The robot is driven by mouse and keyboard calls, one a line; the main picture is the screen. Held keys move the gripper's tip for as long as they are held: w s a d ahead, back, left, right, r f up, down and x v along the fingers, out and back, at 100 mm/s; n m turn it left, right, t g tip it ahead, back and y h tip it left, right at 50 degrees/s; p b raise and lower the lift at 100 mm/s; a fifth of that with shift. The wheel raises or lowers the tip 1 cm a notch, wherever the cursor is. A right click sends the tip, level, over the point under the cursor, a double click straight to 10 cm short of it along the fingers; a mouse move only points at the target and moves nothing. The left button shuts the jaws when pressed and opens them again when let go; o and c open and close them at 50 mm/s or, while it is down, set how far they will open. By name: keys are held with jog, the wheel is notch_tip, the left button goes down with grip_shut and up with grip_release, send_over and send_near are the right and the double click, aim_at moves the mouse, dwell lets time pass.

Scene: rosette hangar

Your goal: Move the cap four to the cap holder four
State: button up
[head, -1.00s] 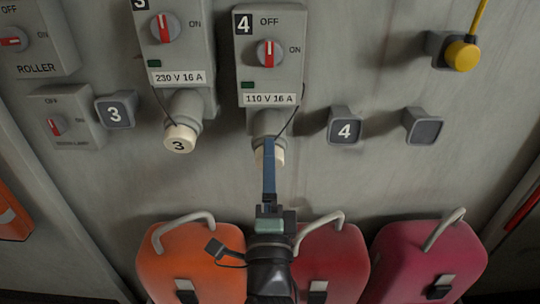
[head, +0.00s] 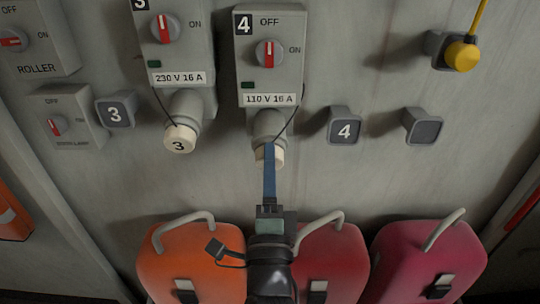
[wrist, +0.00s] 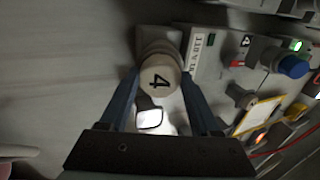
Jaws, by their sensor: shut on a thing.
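Cap four (head: 279,157) is a cream round cap on the end of the grey socket (head: 268,124) below switch box 4. In the wrist view, the cap (wrist: 159,78) shows its black "4" and sits between my two blue fingers. My gripper (head: 269,150) is shut on it and hides part of it in the head view. The cap is still at the socket's mouth. Cap holder four (head: 344,126) is a dark square marked "4" on the wall to the right of the socket, with nothing on it.
Cap three (head: 179,140) is on the socket to the left, and holder three (head: 115,113) is empty. A blank holder (head: 424,128) and a yellow knob (head: 462,56) are at right. Orange (head: 195,255), red (head: 335,255) and magenta (head: 425,262) cases stand below. A thin cord hangs beside the cap.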

grip_shut()
jog(key=shift+s+f, duration=0.1)
jog(key=shift+p+v, duration=1.35)
jog(key=shift+v, duration=1.55)
